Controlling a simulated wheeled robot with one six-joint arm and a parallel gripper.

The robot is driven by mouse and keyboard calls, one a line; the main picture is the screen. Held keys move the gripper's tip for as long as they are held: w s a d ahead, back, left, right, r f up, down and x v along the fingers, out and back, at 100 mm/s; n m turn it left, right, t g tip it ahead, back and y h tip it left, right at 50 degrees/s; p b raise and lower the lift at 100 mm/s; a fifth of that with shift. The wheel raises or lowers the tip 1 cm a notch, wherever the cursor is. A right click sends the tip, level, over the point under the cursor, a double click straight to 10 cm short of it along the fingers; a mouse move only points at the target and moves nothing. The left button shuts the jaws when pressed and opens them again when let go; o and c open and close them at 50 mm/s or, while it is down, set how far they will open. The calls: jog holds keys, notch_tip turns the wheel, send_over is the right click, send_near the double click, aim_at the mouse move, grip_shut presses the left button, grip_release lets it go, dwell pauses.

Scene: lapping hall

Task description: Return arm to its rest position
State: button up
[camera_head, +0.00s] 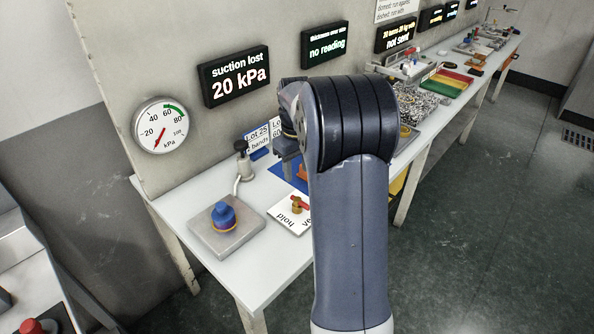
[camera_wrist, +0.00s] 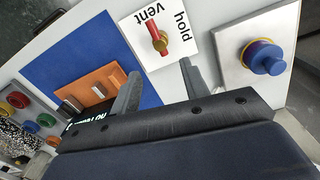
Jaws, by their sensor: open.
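My arm (camera_head: 347,235) rises in front of the bench in the head view, and its dark elbow hides part of the bench. My gripper (camera_wrist: 160,76) is open in the wrist view, its two grey fingers apart with nothing between them. It hangs over the bench, between the white vent/hold card and the blue mat as the wrist view shows them. In the head view the gripper is mostly hidden behind my arm.
A metal plate with a blue knob (camera_head: 223,213) stands at the bench's near end. The vent/hold card (camera_wrist: 178,18) carries a red-orange handle (camera_wrist: 157,38). An orange block (camera_wrist: 92,86) lies on the blue mat (camera_wrist: 72,48). A display (camera_head: 234,76) reads "suction lost 20 kPa". Floor at right is clear.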

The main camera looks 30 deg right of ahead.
aim_at(298, 199)
notch_tip(298, 199, down, 11)
jog(key=shift+d+f, duration=0.1)
jog(key=shift+m, duration=0.3)
dwell(0.4)
jog(key=shift+r, duration=0.25)
